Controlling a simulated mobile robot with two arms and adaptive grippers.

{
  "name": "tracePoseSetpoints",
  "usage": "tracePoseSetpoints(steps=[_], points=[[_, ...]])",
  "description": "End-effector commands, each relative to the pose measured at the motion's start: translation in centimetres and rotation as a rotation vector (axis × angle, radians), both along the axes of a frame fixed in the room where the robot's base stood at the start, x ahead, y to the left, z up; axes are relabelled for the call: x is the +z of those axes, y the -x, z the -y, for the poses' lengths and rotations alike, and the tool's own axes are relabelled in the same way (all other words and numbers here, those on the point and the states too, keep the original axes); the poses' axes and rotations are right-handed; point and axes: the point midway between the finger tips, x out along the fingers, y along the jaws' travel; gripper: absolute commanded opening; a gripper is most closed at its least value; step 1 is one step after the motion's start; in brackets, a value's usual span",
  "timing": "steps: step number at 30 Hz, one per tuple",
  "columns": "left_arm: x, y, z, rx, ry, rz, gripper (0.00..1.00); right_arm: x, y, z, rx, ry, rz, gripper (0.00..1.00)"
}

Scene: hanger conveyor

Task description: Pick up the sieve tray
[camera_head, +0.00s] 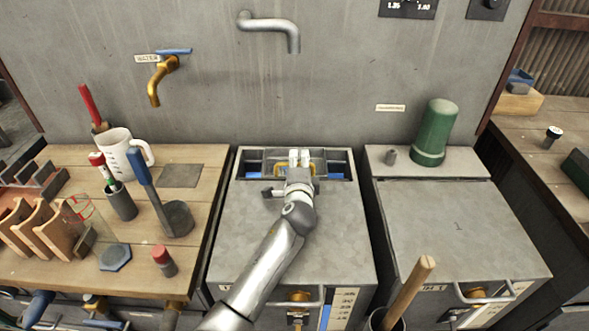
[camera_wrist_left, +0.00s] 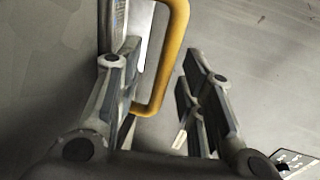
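The sieve tray appears to sit in the narrow open slot at the back of the middle grey tank (camera_head: 260,225); its yellow handle (camera_head: 281,168) shows beside my gripper, and most of its body is hidden. My left gripper (camera_head: 299,157) reaches over the slot from the front. In the left wrist view the yellow loop handle (camera_wrist_left: 178,55) stands between the two fingers (camera_wrist_left: 160,65), closer to the left finger, with a gap to the right one. The fingers are apart and do not grip it. My right gripper is not in view.
A left wooden bench holds a white jug (camera_head: 118,150), racks and tools. A second grey tank (camera_head: 455,220) on the right bears a green cylinder (camera_head: 436,132). A curved spout (camera_head: 270,24) and a brass tap (camera_head: 160,80) project from the wall. A wooden handle (camera_head: 410,290) rises at the front.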

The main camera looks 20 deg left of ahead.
Motion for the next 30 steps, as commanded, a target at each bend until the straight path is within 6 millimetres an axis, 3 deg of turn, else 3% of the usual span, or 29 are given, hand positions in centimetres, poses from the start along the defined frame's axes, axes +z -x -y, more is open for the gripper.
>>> tracePoseSetpoints(steps=[2, 11, 30], points=[[-0.01, 0.01, -0.01, 0.000, 0.000, 0.000, 0.36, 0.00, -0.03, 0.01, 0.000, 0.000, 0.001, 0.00], [-0.01, 0.04, 0.01, 0.000, 0.000, 0.000, 0.00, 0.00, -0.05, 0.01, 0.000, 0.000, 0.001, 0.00], [0.97, -0.02, 0.06, -0.002, 0.000, 0.006, 0.00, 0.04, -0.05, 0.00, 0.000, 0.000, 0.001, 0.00]])
